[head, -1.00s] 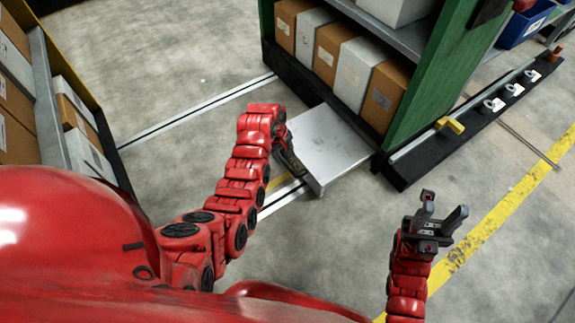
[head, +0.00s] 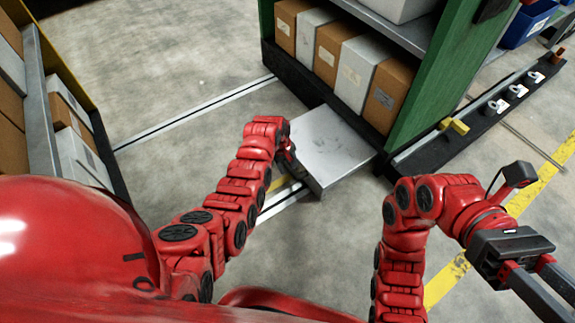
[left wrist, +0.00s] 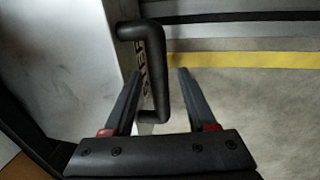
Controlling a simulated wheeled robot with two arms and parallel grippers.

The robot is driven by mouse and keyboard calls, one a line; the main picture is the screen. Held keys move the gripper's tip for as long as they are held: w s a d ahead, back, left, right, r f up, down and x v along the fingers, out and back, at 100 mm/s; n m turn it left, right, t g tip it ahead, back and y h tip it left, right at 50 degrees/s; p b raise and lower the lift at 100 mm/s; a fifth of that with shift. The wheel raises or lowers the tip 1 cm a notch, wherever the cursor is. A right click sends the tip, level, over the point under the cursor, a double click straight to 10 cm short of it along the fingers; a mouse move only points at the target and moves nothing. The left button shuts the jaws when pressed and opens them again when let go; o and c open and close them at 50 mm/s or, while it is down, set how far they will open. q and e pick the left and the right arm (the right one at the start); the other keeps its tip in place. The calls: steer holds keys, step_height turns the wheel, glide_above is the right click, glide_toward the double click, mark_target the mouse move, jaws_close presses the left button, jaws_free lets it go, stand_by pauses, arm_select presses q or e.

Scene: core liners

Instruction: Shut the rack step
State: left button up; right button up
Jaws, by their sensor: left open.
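The rack step (head: 332,148), a grey metal slab, sticks out from the base of the green rack (head: 425,85). In the left wrist view the step (left wrist: 75,60) shows its edge with partly hidden lettering and a black bar handle (left wrist: 158,65). My left gripper (head: 292,165) is at the step's near left edge in the head view. In the left wrist view its two fingers (left wrist: 161,78) are apart, with the handle between them and a gap beside it. My right gripper (head: 548,290) is at the lower right, fingers apart and empty, tips near or past the picture's edge.
Boxes (head: 340,55) fill the rack's lower shelf. A black rail with pegs (head: 480,115) lies right of the rack. Another shelf with boxes (head: 75,125) stands at the left. Floor tracks (head: 200,115) and a yellow line (head: 450,280) cross the otherwise open floor.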

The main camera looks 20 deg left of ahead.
arm_select(q)
steer(key=shift+c, duration=0.2)
jaws_close()
stand_by(1.3)
